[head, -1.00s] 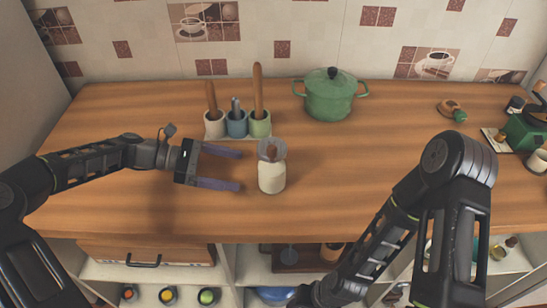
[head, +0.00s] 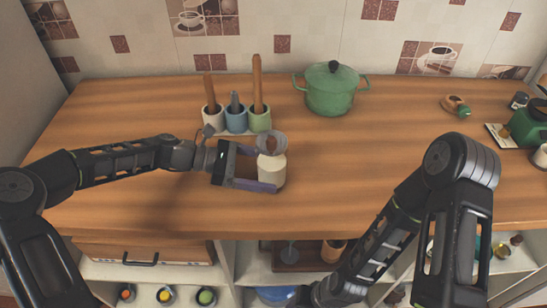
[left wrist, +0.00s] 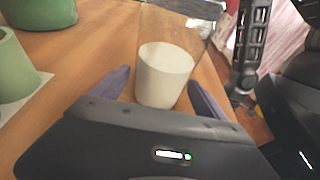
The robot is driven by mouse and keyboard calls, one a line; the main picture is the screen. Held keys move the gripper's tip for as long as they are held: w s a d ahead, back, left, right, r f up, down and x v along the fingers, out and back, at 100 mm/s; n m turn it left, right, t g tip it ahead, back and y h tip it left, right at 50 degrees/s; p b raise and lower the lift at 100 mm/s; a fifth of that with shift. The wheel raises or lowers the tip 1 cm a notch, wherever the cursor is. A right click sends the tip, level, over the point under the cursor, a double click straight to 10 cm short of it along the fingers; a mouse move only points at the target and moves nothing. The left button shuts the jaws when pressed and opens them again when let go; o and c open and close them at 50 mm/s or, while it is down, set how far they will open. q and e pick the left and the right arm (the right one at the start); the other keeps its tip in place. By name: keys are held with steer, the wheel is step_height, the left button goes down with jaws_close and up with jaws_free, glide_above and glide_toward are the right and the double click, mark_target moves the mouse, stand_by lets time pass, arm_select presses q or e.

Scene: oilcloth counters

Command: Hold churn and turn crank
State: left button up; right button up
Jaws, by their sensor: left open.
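The churn (head: 272,173) is a clear glass jar with white contents and a brownish piece at its top. It stands upright on the wooden counter. My left gripper (head: 266,169) is open, with its purple fingers on either side of the jar's lower part. In the left wrist view the jar (left wrist: 165,75) stands between the two fingers, and its top is cut off. Whether a finger touches the glass I cannot tell. A crank handle cannot be made out clearly. My right arm reaches down at the lower right of the head view, and its gripper is out of view.
Three utensil cups (head: 237,121) stand just behind my left gripper. A green lidded pot (head: 330,92) is at the back. A green machine (head: 527,127) and a small brown and green item (head: 456,105) are at right. The counter (head: 370,150) right of the jar is clear.

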arm_select(q)
steer(key=shift+d+f, duration=0.15)
steer(key=shift+d, duration=0.15)
